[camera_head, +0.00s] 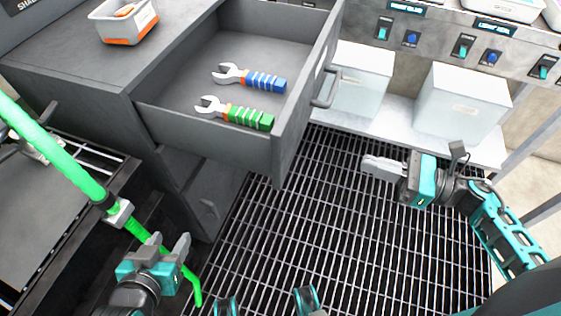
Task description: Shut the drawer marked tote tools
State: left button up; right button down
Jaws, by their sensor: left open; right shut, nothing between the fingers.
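A grey drawer (202,138) stands pulled out of a dark cabinet (60,70). A blue-handled wrench (262,81) and a green-handled wrench (248,118) lie inside it. A bar handle (326,88) sits on its front panel, which faces right; I cannot read any label on it. My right gripper (366,165) is shut and empty, right of the drawer front and apart from it. My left gripper (170,243) is open and empty, below the drawer near the lower left, close to a green hose whose hold by it is not seen.
A white and orange bin (124,22) stands on the cabinet top. The green hose (60,160) crosses the left side. Pale boxes (462,102) stand on a shelf (400,122) under a switch panel (470,42). Open floor grating (310,220) lies between my grippers.

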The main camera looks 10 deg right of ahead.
jog(key=n, duration=0.1)
jog(key=p, duration=0.1)
send_near(291, 145)
jog(key=shift+g, duration=0.3)
jog(key=x, duration=0.6)
jog(key=shift+w+r, duration=0.2)
jog(key=shift+r, duration=0.05)
jog(key=shift+w+a, duration=0.15)
jog(key=shift+a, duration=0.15)
